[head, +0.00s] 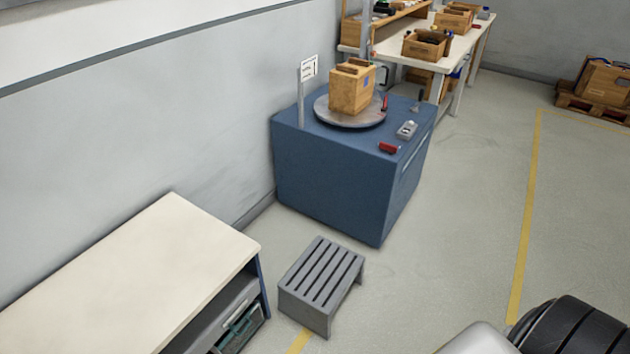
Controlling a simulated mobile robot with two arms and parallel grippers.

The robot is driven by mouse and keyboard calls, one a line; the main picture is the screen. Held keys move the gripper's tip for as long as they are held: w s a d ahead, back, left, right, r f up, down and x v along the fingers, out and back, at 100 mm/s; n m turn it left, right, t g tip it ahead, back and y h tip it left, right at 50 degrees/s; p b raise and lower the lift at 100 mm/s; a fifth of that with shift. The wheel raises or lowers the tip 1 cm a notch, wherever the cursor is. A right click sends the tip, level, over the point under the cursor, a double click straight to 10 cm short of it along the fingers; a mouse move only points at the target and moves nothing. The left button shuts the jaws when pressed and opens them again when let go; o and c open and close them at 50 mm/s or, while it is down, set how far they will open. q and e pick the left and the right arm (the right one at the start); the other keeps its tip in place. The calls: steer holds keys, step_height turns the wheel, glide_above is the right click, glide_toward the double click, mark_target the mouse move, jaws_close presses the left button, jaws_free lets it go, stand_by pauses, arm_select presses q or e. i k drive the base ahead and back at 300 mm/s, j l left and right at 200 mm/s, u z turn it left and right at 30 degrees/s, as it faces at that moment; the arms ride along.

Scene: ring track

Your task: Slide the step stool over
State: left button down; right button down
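The step stool (321,276) is grey with a slatted top. It stands upright on the floor in the lower middle of the head view. It sits between the cream-topped bench at left and the blue cabinet behind it, with a small floor gap to each. Neither of my grippers shows in the head view, and nothing is seen touching the stool.
The blue cabinet (330,178) carries a round turntable (350,118) with a wooden box (352,87). The cream-topped bench (130,270) fills the lower left. Open floor (450,220) lies right of the stool, with a yellow line (524,230) beyond. A workbench (460,45) stands behind.

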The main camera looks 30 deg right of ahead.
mark_target(310, 293)
steer(key=z, duration=1.1)
steer(key=i+l+u, duration=0.25)
steer(key=i+l, duration=0.15)
steer(key=l, duration=0.15)
steer(key=i+l+u, duration=0.25)
steer(key=l, duration=0.4)
steer(key=i+l+u, duration=0.1)
steer(key=i+l, duration=0.2)
steer(key=i+l+u, duration=0.1)
steer(key=l, duration=0.3)
steer(key=i+l+u, duration=0.15)
steer(key=l, duration=0.2)
